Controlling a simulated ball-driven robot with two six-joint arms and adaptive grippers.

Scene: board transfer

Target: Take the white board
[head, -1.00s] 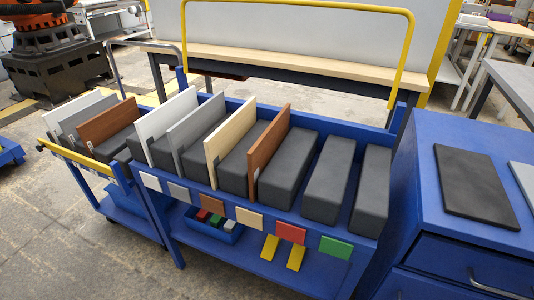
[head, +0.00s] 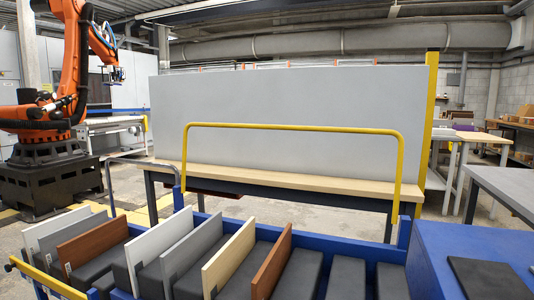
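A white board (head: 158,233) stands on edge between dark grey blocks in the blue cart (head: 405,238) at the lower middle. A second pale board (head: 52,229), white or light grey, stands in the smaller cart at the lower left. A grey board (head: 193,247), a beige board (head: 230,252) and a brown board (head: 271,263) stand to the right of the first white board. The lower parts of the boards are cut off or hidden by the blocks. Neither of my grippers is in view.
A yellow handle bar (head: 290,127) rises behind the cart, before a wooden-edged bench (head: 300,184) with a large grey panel (head: 290,100). A blue cabinet (head: 440,240) with a black plate (head: 488,278) stands at the right. An orange robot arm (head: 72,75) stands at the far left.

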